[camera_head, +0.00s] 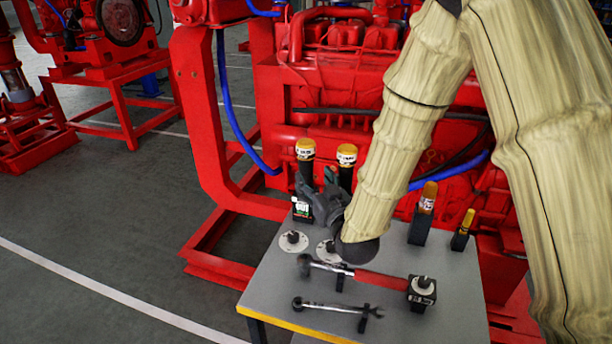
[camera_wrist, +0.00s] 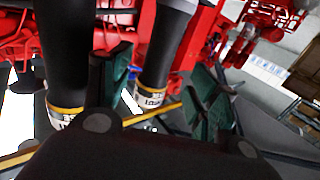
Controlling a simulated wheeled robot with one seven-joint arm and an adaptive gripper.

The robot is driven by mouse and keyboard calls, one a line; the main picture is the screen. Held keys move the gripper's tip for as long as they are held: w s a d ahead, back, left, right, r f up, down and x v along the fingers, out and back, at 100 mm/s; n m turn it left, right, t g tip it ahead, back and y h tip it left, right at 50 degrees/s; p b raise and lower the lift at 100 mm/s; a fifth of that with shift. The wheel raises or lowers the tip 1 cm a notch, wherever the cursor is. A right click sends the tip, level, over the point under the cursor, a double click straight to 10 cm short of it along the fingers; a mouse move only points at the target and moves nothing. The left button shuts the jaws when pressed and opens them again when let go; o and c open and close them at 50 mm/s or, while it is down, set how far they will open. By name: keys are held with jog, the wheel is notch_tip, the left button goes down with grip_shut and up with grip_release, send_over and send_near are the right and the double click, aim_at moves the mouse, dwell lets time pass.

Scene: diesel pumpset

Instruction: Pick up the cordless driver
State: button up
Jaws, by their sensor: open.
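I cannot tell for certain which thing is the cordless driver. Two upright black cylinders with yellow-and-white tops, a left one (camera_head: 305,160) and a right one (camera_head: 346,165), stand at the table's back left. A black block (camera_head: 302,210) with a printed label sits below the left one. My gripper (camera_head: 318,187) is open beside these cylinders and partly hides their lower parts. In the wrist view, one cylinder (camera_wrist: 167,45) appears between my spread green-padded fingers (camera_wrist: 160,75), with no clear contact. Another cylinder (camera_wrist: 62,60) is left of the fingers.
On the grey table (camera_head: 270,300) lie a red-handled tool (camera_head: 375,283) ending at a black block (camera_head: 422,292), and a wrench (camera_head: 335,308). Two discs (camera_head: 292,241) lie behind. Orange-topped (camera_head: 427,200) and yellow-topped (camera_head: 467,220) items stand right. A red engine (camera_head: 340,80) rises behind.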

aim_at(309, 173)
jog(key=shift+f+p+x, duration=0.15)
jog(key=shift+p+x, duration=0.15)
jog(key=shift+x, duration=1.4)
jog(key=shift+f+p+x, duration=0.2)
jog(key=shift+p+x, duration=0.1)
jog(key=shift+x, duration=1.4)
jog(key=shift+d, duration=0.1)
jog(key=shift+c, duration=0.3)
jog(key=shift+r, duration=0.1)
grip_shut()
